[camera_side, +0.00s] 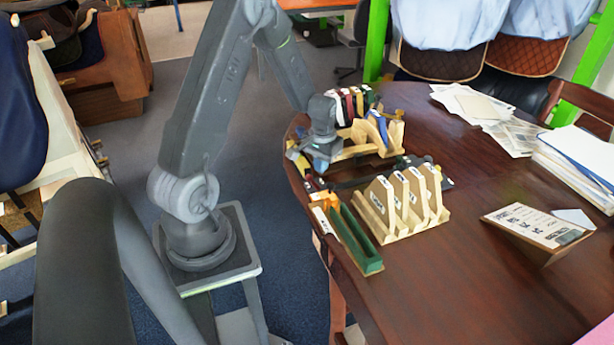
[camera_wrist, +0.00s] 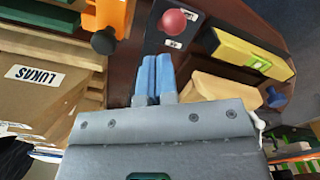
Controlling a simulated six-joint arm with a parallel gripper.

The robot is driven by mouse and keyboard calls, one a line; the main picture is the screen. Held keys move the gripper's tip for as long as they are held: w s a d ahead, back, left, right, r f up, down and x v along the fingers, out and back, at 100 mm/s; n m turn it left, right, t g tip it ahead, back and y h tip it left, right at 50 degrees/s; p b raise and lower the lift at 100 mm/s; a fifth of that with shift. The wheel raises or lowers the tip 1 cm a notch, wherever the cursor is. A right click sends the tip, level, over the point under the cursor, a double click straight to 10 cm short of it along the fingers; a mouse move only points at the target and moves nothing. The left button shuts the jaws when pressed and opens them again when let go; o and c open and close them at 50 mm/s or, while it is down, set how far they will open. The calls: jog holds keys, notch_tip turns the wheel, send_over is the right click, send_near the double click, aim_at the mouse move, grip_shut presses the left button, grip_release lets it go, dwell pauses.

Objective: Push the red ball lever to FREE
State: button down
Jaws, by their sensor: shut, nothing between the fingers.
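The red ball lever (camera_wrist: 172,22) shows at the top of the wrist view, its round knob over a dark plate with small white labels on either side. The label lettering is too small to read. My gripper (camera_wrist: 153,62) is shut with its blue fingertips together and empty. In the wrist view the fingertips lie just below and left of the red ball, apart from it in the picture. In the side view my gripper (camera_side: 322,160) hangs low over the left edge of the table. The lever cannot be made out there.
An orange block with a black knob (camera_wrist: 103,41) and a yellow block with a green level (camera_wrist: 250,55) flank the lever. A green tray (camera_side: 355,240) lies on the table (camera_side: 460,290).

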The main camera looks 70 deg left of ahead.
jog(key=shift+w, duration=0.65)
jog(key=shift+w, duration=0.3)
jog(key=shift+w, duration=0.2)
jog(key=shift+s, duration=0.15)
jog(key=shift+s, duration=0.5)
notch_tip(320, 180, up, 7)
dwell(0.7)
